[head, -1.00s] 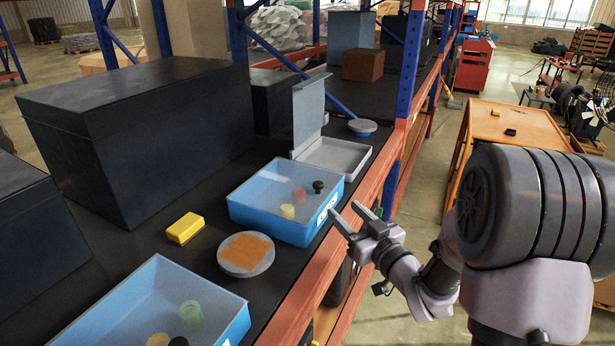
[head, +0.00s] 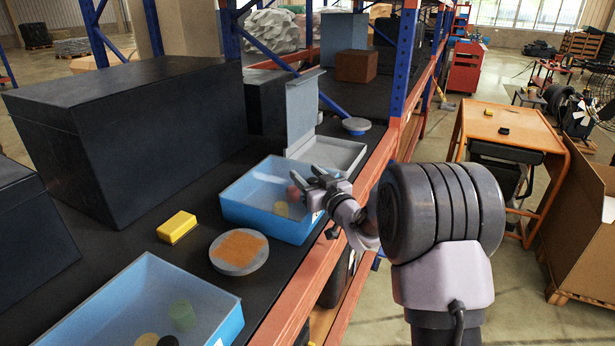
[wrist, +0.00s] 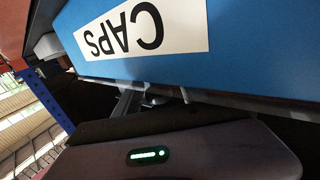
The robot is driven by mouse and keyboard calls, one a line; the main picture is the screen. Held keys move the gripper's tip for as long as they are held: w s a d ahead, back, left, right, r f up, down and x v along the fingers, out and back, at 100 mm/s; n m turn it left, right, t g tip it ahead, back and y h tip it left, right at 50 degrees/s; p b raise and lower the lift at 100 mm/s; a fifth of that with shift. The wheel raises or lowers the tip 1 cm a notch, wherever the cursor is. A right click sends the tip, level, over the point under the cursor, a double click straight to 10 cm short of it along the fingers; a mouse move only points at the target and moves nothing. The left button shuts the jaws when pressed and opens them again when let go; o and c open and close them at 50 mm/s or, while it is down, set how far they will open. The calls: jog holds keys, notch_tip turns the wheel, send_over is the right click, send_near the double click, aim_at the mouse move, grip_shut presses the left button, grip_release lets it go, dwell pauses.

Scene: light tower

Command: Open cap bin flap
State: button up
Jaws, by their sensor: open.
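The cap bin (head: 262,228) is a blue bin on the black shelf, with a pale, see-through top that looks closed. A few coloured caps show dimly inside. Its white CAPS label (wrist: 130,35) fills the upper wrist view, upside down on the blue front wall. My gripper (head: 306,181) is open and appears at the bin's right front edge, overlapping part of the bin in the head view. Nothing shows between the fingers. In the wrist view the fingers are mostly hidden by the bin's wall, so I cannot tell whether they touch it.
A second blue bin (head: 120,305) stands nearer. A grey disc with an orange square (head: 239,251) and a yellow block (head: 177,227) lie beside them. An open grey box (head: 335,154) stands behind the cap bin. The orange shelf beam (head: 290,298) runs along the front edge.

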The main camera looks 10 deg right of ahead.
grip_shut()
dwell(1.4)
